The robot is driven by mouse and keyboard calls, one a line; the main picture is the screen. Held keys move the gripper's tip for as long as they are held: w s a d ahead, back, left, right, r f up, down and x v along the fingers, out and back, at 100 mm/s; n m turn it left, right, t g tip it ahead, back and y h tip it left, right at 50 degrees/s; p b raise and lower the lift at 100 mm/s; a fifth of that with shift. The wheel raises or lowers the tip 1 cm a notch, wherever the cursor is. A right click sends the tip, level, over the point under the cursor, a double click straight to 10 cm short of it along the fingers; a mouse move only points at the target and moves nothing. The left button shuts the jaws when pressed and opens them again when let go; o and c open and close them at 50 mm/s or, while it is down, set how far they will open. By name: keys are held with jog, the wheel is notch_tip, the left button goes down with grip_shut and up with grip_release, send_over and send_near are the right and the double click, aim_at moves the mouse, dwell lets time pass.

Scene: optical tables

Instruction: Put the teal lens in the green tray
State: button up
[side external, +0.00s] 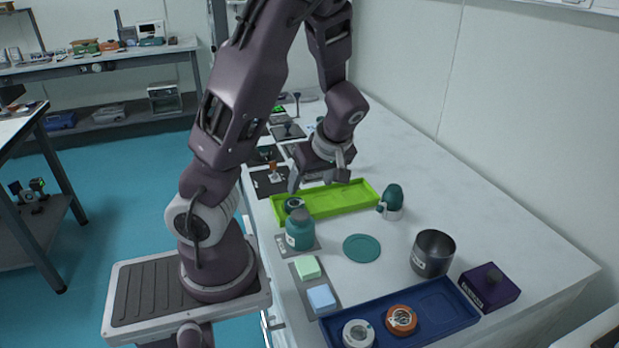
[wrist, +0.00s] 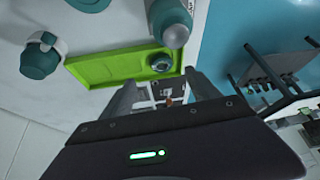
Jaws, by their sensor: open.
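The teal lens (side external: 294,204), a small dark round piece with a glassy centre, lies in the near-left end of the green tray (side external: 340,200). In the wrist view the lens (wrist: 160,63) sits inside one end of the bright green tray (wrist: 100,68), within its rim. My gripper (side external: 318,184) is over the far edge of the tray, with its fingers spread and nothing between them. In the wrist view my gripper (wrist: 160,88) has its two fingers apart, with the lens beyond the tips and not touched.
A teal jar (side external: 300,232) stands close to the tray's lens end. A teal-topped white cup (side external: 391,201), teal disc (side external: 362,248), metal cup (side external: 432,255) and purple box (side external: 489,288) stand nearby. A blue tray (side external: 440,302) holds orange and white round pieces.

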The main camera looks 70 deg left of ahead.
jog(key=s+d+r+m+t+h, duration=0.2)
jog(key=s+d+r+m+t, duration=0.1)
jog(key=d+r+m, duration=0.4)
jog(key=s+d+r+m+t+h, duration=0.3)
jog(key=d+r+m, duration=0.4)
jog(key=d+m, duration=0.5)
jog(key=shift+s+d+r+t+h, duration=0.25)
jog(key=shift+s+d+t+h, duration=0.05)
jog(key=shift+s+d, duration=0.55)
